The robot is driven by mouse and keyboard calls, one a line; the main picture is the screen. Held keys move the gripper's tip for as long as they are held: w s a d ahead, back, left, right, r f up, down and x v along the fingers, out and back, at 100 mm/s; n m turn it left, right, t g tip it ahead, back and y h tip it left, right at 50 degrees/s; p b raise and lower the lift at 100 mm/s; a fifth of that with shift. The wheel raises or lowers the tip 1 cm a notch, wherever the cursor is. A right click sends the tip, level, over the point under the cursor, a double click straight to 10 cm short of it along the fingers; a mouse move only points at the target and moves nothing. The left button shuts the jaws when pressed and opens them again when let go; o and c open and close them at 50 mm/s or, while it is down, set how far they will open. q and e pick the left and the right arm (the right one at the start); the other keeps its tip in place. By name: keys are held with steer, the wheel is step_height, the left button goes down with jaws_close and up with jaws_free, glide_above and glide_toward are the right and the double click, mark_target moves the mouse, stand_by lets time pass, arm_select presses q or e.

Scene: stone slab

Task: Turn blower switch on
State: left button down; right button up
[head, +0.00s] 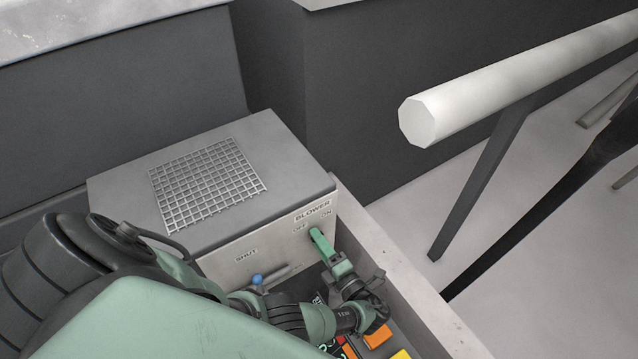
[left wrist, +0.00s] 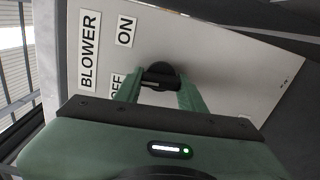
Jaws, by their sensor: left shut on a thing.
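The blower switch (left wrist: 163,75) is a dark round knob on the light front panel of a grey metal box (head: 128,193). The BLOWER label (left wrist: 90,50), ON label (left wrist: 125,31) and OFF label lie beside it; the OFF label is partly covered by a finger. My left gripper (head: 318,240) has its green fingers against the panel below the OFF and ON labels. In the left wrist view the fingers (left wrist: 158,92) are on both sides of the knob, shut on it. The head view hides the knob behind the fingers. My right gripper is not in view.
A blue-tipped lever (head: 257,279) sticks out near the SHUT label (head: 246,255). Orange (head: 378,338) and yellow (head: 402,355) blocks lie below my wrist. A pale ledge (head: 385,255) runs along the right; a thick white rail (head: 510,80) is above it.

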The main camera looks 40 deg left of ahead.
arm_select(q)
steer(key=m, duration=0.3)
steer(key=shift+r+m+p, duration=0.1)
steer(key=shift+m+p, duration=0.25)
steer(key=shift+m, duration=0.05)
steer(key=m, duration=0.4)
steer(key=shift+m, duration=0.4)
steer(key=c, duration=0.8)
jaws_free()
steer(key=shift+c, duration=0.2)
